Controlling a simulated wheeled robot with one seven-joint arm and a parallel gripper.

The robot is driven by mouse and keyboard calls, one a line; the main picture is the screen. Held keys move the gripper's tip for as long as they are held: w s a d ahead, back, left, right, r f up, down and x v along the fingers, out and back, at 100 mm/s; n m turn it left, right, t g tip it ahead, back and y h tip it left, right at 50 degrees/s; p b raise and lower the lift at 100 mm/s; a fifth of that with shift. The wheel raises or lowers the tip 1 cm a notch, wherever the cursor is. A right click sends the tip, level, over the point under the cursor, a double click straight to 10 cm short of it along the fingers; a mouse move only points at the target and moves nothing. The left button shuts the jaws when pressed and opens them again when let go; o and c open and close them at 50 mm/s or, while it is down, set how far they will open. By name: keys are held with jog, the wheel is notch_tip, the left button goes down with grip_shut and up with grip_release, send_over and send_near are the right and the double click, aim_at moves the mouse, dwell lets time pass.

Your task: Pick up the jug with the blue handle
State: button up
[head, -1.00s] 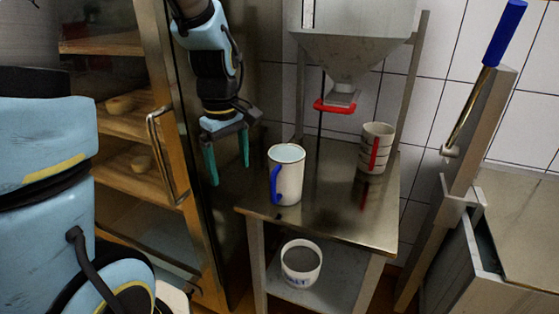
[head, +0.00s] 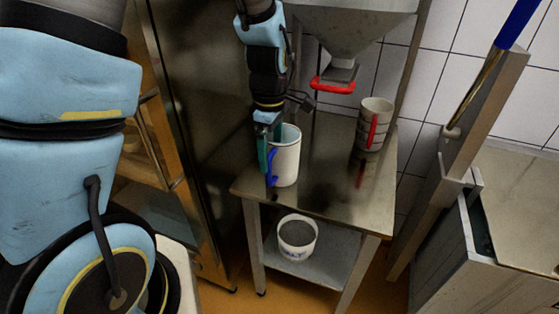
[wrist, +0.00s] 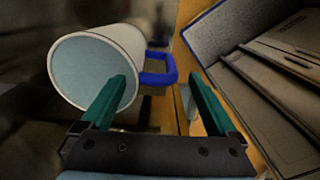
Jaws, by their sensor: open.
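The white jug with the blue handle (head: 287,160) stands upright near the front left edge of the metal table. Its blue handle (head: 271,168) faces the front left. My gripper (head: 265,160) is at the jug's left side, pointing down, its green fingers open. In the wrist view the jug (wrist: 98,62) lies to the upper left, with its blue handle (wrist: 160,70) between the lines of the two fingers (wrist: 160,100). One finger overlaps the jug's rim in that view; I cannot tell whether it touches or reaches inside.
A jug with a red handle (head: 374,125) stands at the table's back right. A steel hopper with a red-handled outlet (head: 335,82) hangs above the table (head: 335,190). A white bucket (head: 297,238) sits on the lower shelf. A wooden-shelved cabinet is at left.

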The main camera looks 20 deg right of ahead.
aim_at(279, 162)
jog(key=shift+f, duration=1.75)
grip_shut()
